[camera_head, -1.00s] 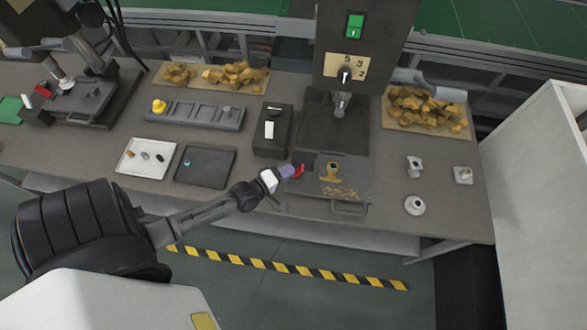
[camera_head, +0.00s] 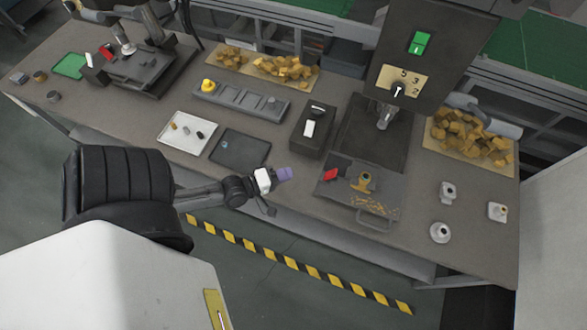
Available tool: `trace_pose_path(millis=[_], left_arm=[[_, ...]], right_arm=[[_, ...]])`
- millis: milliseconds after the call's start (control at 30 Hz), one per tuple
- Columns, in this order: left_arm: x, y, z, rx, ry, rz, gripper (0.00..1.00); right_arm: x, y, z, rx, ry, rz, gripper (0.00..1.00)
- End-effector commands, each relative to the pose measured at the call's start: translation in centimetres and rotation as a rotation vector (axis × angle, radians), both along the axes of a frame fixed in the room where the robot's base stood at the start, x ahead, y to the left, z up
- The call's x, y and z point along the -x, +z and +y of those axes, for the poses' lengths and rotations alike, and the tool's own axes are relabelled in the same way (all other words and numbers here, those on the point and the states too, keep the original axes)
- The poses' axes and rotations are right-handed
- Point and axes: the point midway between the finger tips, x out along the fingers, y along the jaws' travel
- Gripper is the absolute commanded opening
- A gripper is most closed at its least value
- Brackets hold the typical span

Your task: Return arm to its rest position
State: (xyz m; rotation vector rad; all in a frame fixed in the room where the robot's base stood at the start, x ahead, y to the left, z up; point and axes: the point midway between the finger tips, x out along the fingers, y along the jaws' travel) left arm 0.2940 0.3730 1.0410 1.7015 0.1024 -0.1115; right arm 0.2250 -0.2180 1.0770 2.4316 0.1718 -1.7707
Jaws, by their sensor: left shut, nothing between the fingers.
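My left arm comes in from the left, and its gripper (camera_head: 285,174) is shut and empty. It is above the front edge of the workbench (camera_head: 290,155), left of the dark drill-press tray (camera_head: 335,200) and apart from it. A red piece (camera_head: 331,175) and a brass-coloured part (camera_head: 365,182) lie on that tray, with brass chips scattered near its handle. My right gripper is not in view.
A drill press (camera_head: 405,70) stands behind the tray. Grey fittings (camera_head: 440,232) stand at the right. A white tray (camera_head: 187,133), a dark tray (camera_head: 240,148) and a black switch box (camera_head: 312,130) are at the left. Striped floor tape (camera_head: 300,268) runs in front.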

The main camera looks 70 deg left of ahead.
Motion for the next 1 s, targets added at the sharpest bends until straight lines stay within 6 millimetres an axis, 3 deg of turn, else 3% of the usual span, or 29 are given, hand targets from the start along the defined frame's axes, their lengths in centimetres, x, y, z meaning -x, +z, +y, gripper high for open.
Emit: trace_pose_path(millis=[833,1000], left_arm=[[0.38,0.15,-0.02,-0.005,-0.001,0.000,0.00],[0.47,-0.43,-0.17,-0.124,-0.027,0.035,0.00]], right_arm=[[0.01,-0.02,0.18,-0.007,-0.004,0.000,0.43],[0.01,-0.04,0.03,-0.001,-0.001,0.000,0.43]])
